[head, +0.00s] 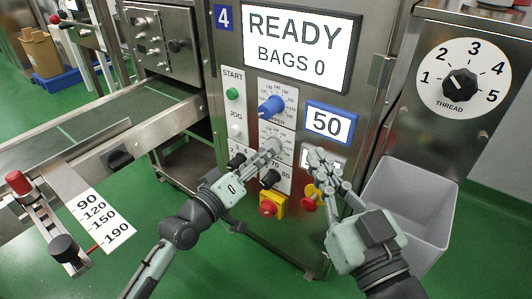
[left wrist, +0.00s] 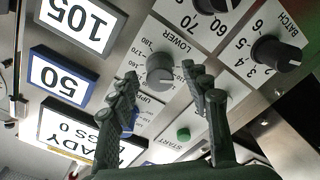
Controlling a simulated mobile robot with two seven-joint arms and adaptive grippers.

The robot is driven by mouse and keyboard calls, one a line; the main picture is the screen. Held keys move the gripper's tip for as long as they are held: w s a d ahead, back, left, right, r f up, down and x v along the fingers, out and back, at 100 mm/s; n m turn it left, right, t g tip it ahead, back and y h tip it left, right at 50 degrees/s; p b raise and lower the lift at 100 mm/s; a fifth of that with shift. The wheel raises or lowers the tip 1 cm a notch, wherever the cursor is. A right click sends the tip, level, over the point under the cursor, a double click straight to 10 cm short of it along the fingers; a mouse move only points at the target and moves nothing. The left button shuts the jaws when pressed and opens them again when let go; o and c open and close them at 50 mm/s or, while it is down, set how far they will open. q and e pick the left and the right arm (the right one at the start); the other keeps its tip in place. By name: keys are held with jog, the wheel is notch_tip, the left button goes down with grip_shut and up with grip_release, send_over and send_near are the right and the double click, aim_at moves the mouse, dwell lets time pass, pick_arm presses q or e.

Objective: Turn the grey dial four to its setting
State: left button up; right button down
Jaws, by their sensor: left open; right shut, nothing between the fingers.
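The machine marked 4 has a grey dial (left wrist: 160,70) with a scale labelled LOWER, seen upside down in the left wrist view. Its pointer setting is too small to read. My left gripper (head: 268,150) is at the panel in the head view and mostly covers this dial there. In the left wrist view its two open fingers (left wrist: 163,82) stand on either side of the dial; I cannot tell whether they touch it. A display reading 105 (left wrist: 75,20) shows in the left wrist view. My right gripper (head: 318,156) is shut and empty, in front of that display in the head view.
A blue dial (head: 271,106) sits above the grey one, by a display reading 50 (head: 329,122). Black dials (head: 270,179) and a red stop button (head: 268,208) lie below. The large screen (head: 298,45) reads READY, BAGS 0. A grey bin (head: 408,192) stands at right.

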pick_arm(q)
jog(key=v, duration=1)
